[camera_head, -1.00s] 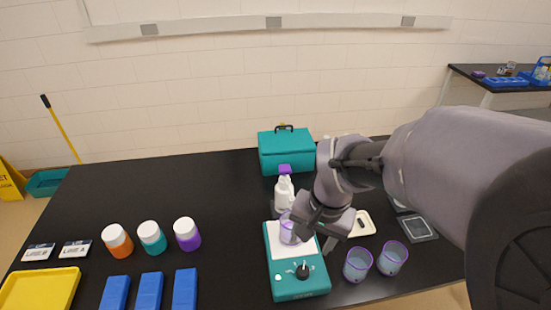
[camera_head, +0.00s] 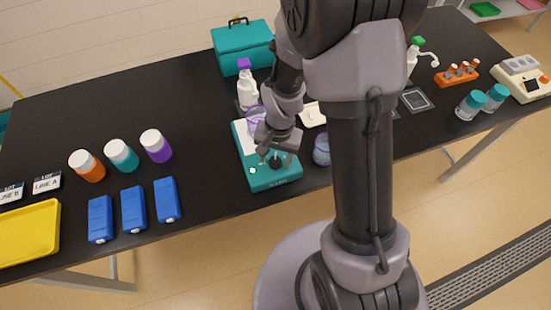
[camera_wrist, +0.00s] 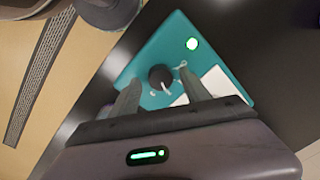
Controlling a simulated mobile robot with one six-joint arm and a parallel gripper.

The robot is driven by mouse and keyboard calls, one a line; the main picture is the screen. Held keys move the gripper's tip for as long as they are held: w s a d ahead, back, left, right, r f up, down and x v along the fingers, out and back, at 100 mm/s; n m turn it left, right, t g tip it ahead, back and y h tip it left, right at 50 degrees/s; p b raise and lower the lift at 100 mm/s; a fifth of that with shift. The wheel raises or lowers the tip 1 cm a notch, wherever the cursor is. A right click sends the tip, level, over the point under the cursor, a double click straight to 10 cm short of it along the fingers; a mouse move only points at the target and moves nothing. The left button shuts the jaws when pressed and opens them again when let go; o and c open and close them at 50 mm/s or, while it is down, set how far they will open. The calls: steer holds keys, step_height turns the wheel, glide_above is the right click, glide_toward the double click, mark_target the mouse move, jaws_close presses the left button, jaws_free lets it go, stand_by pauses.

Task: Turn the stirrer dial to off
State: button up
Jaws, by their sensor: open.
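The teal stirrer (camera_head: 261,181) with a white top plate stands near the front edge of the black table. Its black dial (camera_head: 275,162) is on the front part of the top face; in the wrist view the dial (camera_wrist: 160,76) shows a white pointer mark. A clear purple-rimmed beaker (camera_head: 255,117) stands on the white plate. My gripper (camera_head: 268,152) is over the stirrer; in the wrist view my gripper (camera_wrist: 160,90) is open, with one finger on each side of the dial. I cannot tell whether the fingers touch it.
A purple-capped white bottle (camera_head: 247,92) stands behind the stirrer, with a teal case (camera_head: 243,46) further back. Another purple-rimmed beaker (camera_head: 321,150) is close on the right. Blue blocks (camera_head: 134,207) and capped jars (camera_head: 121,156) stand left, with clear table between.

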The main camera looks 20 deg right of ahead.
steer(key=shift+f, duration=0.25)
jaws_close()
